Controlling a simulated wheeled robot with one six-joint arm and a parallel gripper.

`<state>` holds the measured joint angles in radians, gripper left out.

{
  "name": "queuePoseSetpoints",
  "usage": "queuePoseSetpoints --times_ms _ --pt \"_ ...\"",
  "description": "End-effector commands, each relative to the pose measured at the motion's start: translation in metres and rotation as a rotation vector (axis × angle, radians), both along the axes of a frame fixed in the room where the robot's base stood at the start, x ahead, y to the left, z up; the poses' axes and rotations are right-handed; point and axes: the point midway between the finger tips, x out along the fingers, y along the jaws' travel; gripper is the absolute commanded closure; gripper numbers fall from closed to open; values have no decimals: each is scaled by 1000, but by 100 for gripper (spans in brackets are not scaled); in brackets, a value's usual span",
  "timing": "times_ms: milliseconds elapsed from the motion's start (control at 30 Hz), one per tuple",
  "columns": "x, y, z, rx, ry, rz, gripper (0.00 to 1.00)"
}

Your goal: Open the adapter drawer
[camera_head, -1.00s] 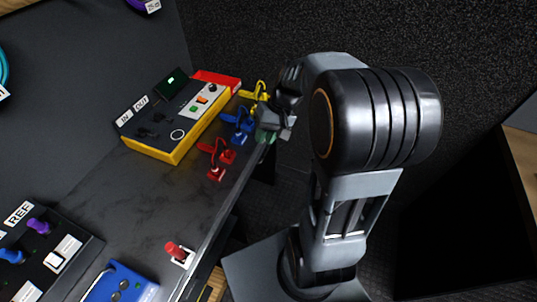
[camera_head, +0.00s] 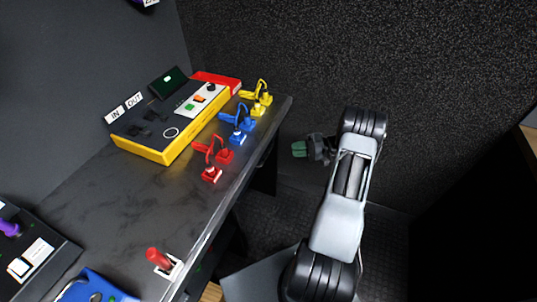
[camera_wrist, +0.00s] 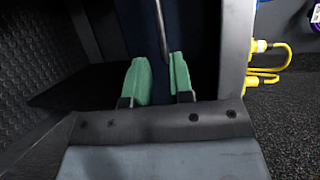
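My gripper (camera_head: 300,149) is off the right side of the desk, lower than its top, with the green fingers pointing left. In the wrist view, its two green fingers (camera_wrist: 160,76) are apart with nothing clamped between them. A thin metal bar handle (camera_wrist: 161,22) shows just beyond the fingertips, lined up with the gap, on a dark blue front (camera_wrist: 200,35) that looks like the drawer's. I cannot tell how far the handle is from the fingers. The drawer front is hidden under the desk top in the head view.
The desk (camera_head: 110,195) carries a yellow-edged switch box (camera_head: 165,130) and red (camera_head: 222,155), blue (camera_head: 240,128) and yellow (camera_head: 260,95) cable adapters near its right edge. A red plug (camera_head: 157,258) stands nearer. A dark textured wall is behind my arm.

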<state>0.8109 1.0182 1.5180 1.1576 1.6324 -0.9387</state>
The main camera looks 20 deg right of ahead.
Motion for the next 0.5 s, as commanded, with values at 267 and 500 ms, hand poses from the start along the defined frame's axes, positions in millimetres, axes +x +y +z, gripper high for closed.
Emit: queuePoseSetpoints --times_ms 267,500 --pt "22 51 -9 0 3 6 79" --pt "37 84 -16 0 3 4 79"
